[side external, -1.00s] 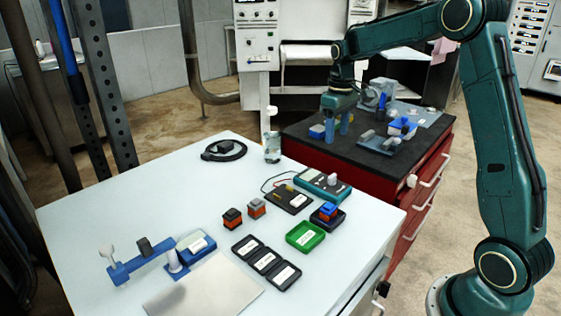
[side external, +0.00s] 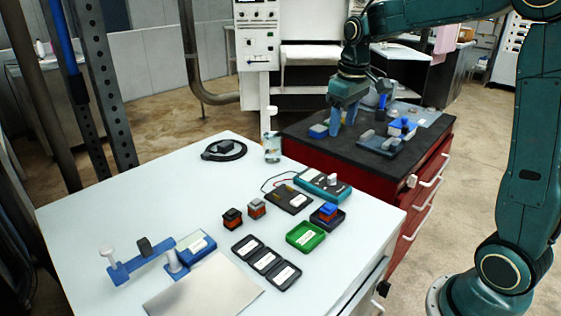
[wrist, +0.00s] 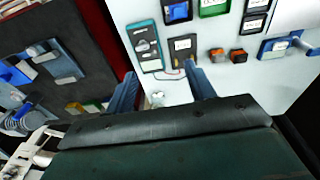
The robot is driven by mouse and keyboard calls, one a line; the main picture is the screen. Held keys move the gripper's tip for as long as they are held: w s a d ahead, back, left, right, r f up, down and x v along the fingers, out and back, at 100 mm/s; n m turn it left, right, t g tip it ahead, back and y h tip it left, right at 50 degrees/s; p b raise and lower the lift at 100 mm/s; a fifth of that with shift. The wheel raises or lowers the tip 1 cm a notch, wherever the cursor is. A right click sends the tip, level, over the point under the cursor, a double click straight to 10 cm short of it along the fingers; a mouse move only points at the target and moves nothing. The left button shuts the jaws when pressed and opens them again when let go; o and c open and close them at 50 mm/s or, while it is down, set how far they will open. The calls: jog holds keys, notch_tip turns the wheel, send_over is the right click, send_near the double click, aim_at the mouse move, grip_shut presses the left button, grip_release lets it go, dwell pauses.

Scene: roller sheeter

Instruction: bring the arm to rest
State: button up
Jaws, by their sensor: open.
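My gripper (side external: 343,124) is open and empty, with its blue fingers pointing down. In the side view it hangs above or beside the left part of the black-topped red cabinet (side external: 310,142), close to its edge with the white table. In the wrist view my two blue fingers (wrist: 162,92) are spread wide with nothing between them. Past them show the white table and the cabinet's dark top.
The white table (side external: 110,200) holds a teal meter (side external: 322,185), a green tray (side external: 305,237), black trays (side external: 267,262), small blocks (side external: 232,218), a blue fixture (side external: 140,262), a clear bottle (side external: 272,150) and a coiled cable (side external: 224,150). Blue fixtures (side external: 380,142) stand on the cabinet.

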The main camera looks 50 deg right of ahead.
jog(key=s+a+t, duration=0.1)
jog(key=s+a, duration=0.3)
jog(key=s, duration=0.3)
jog(key=s+a+t, duration=0.1)
jog(key=s+a, duration=0.3)
jog(key=s, duration=0.3)
jog(key=s+a+r+t, duration=0.1)
jog(key=s+a+t, duration=0.1)
jog(key=s+a, duration=0.2)
jog(key=shift+s, duration=1.8)
